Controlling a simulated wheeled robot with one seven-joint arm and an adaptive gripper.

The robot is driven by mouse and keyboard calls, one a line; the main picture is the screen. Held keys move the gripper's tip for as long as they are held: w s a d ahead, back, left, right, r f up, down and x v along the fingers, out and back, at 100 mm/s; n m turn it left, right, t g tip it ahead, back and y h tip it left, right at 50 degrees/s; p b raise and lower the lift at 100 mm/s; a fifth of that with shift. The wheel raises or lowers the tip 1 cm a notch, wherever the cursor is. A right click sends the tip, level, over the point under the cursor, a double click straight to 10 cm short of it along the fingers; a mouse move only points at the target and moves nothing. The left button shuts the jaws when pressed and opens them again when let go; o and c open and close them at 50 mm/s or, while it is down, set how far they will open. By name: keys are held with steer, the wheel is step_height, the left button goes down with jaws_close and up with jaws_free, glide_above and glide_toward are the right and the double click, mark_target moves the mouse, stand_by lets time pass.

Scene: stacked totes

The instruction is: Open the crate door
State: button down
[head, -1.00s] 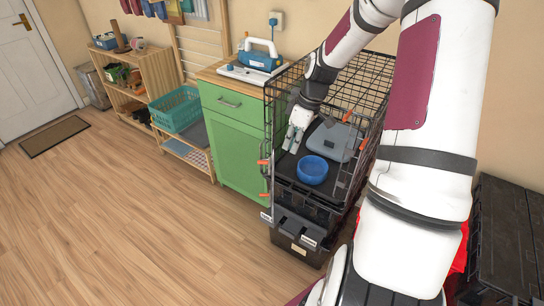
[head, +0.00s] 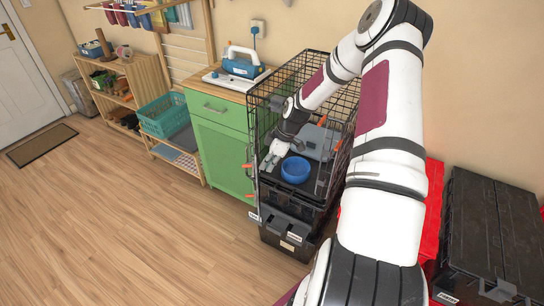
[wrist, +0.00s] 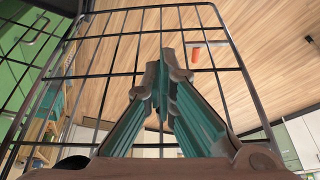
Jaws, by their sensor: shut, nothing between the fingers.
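The black wire crate (head: 338,103) stands beside the green cabinet, with a blue bowl (head: 296,169) and a grey item (head: 316,142) inside. A wire panel with a rounded frame, apparently the crate door (wrist: 232,62), fills much of the wrist view. Its right edge has open floor beyond it. An orange-tipped latch (wrist: 195,56) shows through it. In the head view orange latches (head: 248,167) line the crate's left front edge. My gripper (head: 268,164) is shut and empty at the left front, beside the bowl. I cannot tell if its fingertips (wrist: 162,65) touch the wires.
The green cabinet (head: 220,150) is close on the crate's left, with an iron (head: 240,62) on top. A dark tote (head: 282,238) lies under the crate. Red (head: 433,200) and black (head: 490,225) totes stand at right. The wooden floor (head: 130,230) in front is clear.

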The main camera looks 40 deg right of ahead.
steer(key=shift+x, duration=1.3)
steer(key=shift+w+a, duration=0.1)
steer(key=shift+a, duration=0.2)
steer(key=w+a+m+b, duration=0.1)
steer(key=w+a+m, duration=0.2)
steer(key=w+a, duration=0.3)
steer(key=shift+w+a+t+h, duration=0.3)
steer(key=shift+w+t+h, duration=0.1)
steer(key=shift+w, duration=0.45)
